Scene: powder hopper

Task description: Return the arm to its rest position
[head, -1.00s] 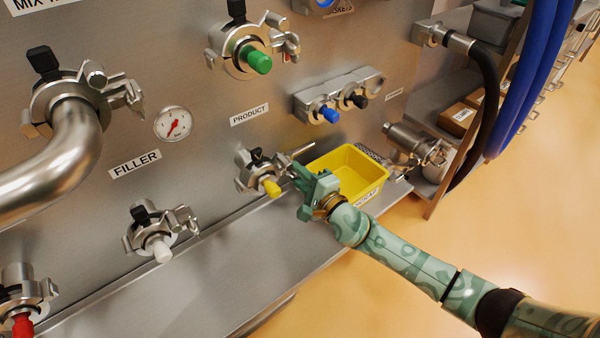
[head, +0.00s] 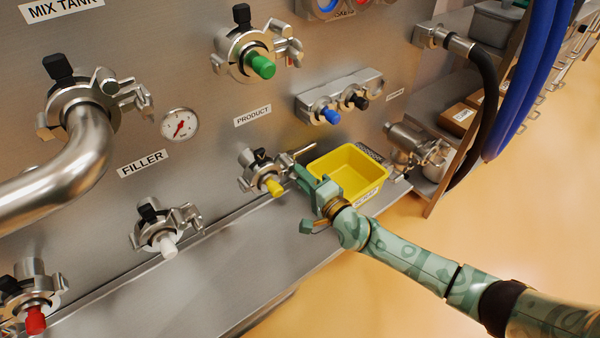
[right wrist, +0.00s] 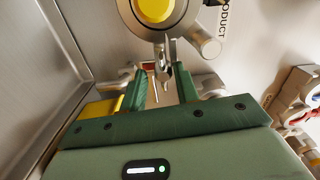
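My right arm (head: 430,262), patterned green, reaches in from the lower right in the head view. Its gripper (head: 303,198) is beside the yellow-capped port (head: 264,178) and in front of the yellow bin (head: 352,168). In the right wrist view the two green fingers (right wrist: 162,88) stand apart with a gap between them, and nothing is clearly held. The yellow cap (right wrist: 153,8) and its metal clamp are just beyond the fingertips; I cannot tell whether they touch the clamp. My left gripper is out of view.
A steel panel carries clamped ports with green (head: 262,66), white (head: 168,246) and red (head: 36,319) caps, a gauge (head: 180,125) and a bent pipe (head: 85,165). Hoses (head: 530,75) hang at right. A steel ledge (head: 225,280) runs below the panel; open floor (head: 450,210) lies right.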

